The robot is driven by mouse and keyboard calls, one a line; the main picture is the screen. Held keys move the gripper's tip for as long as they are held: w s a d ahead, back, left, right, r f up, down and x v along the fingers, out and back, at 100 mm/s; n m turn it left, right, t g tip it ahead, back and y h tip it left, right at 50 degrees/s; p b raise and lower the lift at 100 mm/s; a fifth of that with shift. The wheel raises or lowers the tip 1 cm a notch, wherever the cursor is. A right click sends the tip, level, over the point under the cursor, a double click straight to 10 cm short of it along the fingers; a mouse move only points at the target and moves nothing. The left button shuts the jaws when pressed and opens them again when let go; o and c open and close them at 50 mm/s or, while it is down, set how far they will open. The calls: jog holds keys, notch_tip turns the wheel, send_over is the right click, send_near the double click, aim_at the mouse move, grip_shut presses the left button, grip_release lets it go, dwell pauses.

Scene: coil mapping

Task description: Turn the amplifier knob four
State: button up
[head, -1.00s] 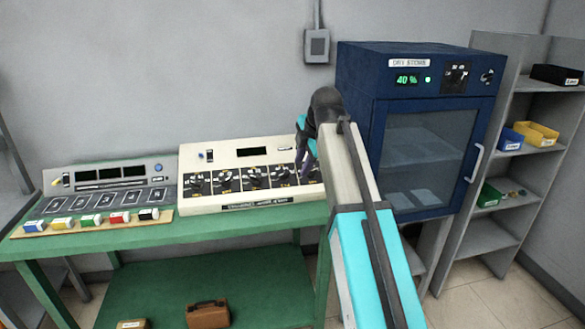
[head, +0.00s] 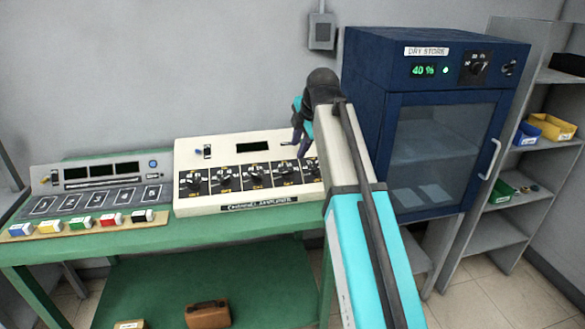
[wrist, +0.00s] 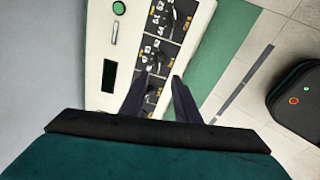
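The amplifier (head: 250,204) is a cream box on the green bench with a row of several black knobs along its sloped front. Knob four (head: 287,172) is right of the row's middle. My gripper (head: 299,155) hangs above the right part of this row, near knob four; part of the right end is hidden by my arm. In the wrist view my gripper (wrist: 160,78) has two dark fingers spread apart over the knob panel, with nothing seen gripped. The amplifier also shows in the wrist view (wrist: 95,45), turned sideways. I cannot tell whether the fingers touch a knob.
A console (head: 100,172) with colored blocks in front stands left of the amplifier. The blue dry store cabinet (head: 365,130) stands close right of my arm, with grey shelves (head: 500,235) beyond. A brown case (head: 207,315) lies on the lower shelf.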

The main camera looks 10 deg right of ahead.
jog(key=shift+d, duration=0.15)
jog(key=p, duration=0.2)
send_near(291, 171)
jog(key=shift+x, duration=4.15)
jog(key=shift+c, duration=0.4)
